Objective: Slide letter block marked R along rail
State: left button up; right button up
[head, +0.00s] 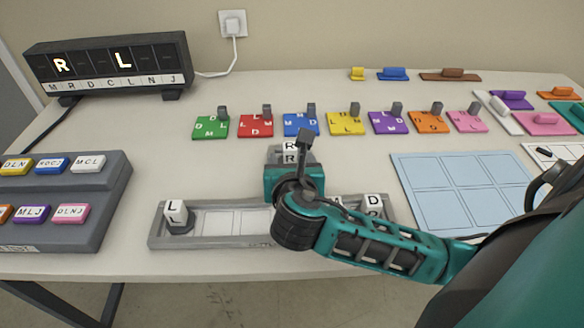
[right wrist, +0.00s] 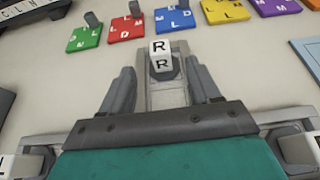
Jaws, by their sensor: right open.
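The white letter block marked R (head: 290,152) sits at the far end of a short grey branch of the rail (head: 215,242). It also shows in the right wrist view (right wrist: 161,60). My right gripper (right wrist: 160,70) is open, with one finger on each side of the branch, its tips near the block; no grip on the block shows. In the head view my teal right gripper and wrist hide the middle of the rail. Blocks marked L (head: 175,211) and D (head: 373,203) stand at the rail's left and right ends. My left gripper is out of view.
Several coloured letter tiles (head: 301,124) with grey handles lie in a row behind the rail. A light blue grid mat (head: 420,170) is at right. A grey stepped rack (head: 100,205) stands at left, a display (head: 108,65) showing R and L behind it.

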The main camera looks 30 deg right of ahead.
aim_at(290, 146)
jog(key=b+x, duration=0.2)
jog(key=x, duration=0.8)
jog(key=shift+w+d+f, duration=0.1)
grip_shut()
dwell(0.3)
